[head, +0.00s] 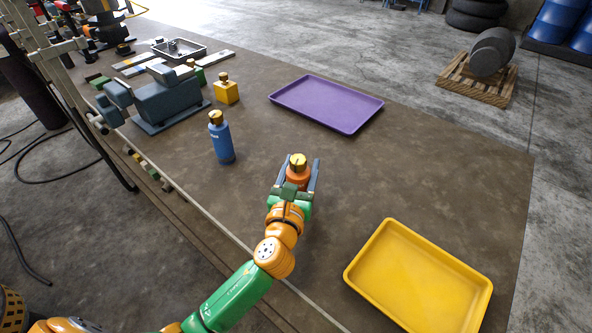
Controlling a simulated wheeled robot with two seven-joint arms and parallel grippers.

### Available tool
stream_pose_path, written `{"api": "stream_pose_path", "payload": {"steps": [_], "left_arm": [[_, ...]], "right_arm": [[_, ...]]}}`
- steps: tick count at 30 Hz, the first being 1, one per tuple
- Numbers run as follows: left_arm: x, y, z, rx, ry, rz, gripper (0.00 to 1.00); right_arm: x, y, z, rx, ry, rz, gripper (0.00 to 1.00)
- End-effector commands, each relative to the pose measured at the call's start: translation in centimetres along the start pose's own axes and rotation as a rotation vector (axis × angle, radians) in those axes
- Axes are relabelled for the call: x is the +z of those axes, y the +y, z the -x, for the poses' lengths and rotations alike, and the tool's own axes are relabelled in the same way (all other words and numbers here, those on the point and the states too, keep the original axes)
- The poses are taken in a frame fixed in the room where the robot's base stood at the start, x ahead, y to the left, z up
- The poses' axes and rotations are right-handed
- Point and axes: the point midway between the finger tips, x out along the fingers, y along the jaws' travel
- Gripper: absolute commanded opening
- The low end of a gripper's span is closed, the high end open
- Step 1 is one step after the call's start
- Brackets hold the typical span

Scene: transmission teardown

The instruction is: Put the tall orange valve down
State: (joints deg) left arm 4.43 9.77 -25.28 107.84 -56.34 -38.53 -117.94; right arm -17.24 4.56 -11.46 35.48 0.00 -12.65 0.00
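The tall orange valve (298,176) has a brass top and shows upright between the fingers of my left gripper (297,178). The two grey fingers lie close along either side of the valve and appear shut on it. The gripper hides the lower part of the valve, so I cannot tell whether its base touches the table. My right gripper is not in view.
A blue valve (222,142) stands upright on the brown table (400,170). A yellow block with a brass top (226,91) stands behind it. A purple tray (326,103) lies farther back, a yellow tray (420,280) at lower right. A grey-blue machine (168,98) stands left. Table between the trays is clear.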

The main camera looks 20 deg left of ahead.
Motion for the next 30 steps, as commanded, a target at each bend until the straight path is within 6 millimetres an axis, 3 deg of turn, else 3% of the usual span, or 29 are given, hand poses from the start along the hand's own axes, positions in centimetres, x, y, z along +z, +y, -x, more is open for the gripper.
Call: {"api": "stream_pose_path", "payload": {"steps": [3,4,6,17,20,30], "left_arm": [[-0.1,0.1,0.0,0.003,0.009,-0.002,0.0],[-0.3,0.1,0.0,0.003,0.013,-0.002,0.69],[-0.2,0.1,0.0,0.003,0.012,-0.002,0.88],[-0.2,0.1,0.4,0.002,0.011,-0.003,0.91],[-0.3,0.1,1.8,0.001,0.012,-0.003,0.91],[-0.4,0.1,9.5,0.001,0.014,-0.001,0.91]], "right_arm": [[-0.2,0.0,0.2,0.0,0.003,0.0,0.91],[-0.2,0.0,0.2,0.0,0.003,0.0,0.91],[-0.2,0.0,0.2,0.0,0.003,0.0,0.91],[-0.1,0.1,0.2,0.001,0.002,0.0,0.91],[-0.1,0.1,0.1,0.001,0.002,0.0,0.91],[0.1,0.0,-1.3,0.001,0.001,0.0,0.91]]}}
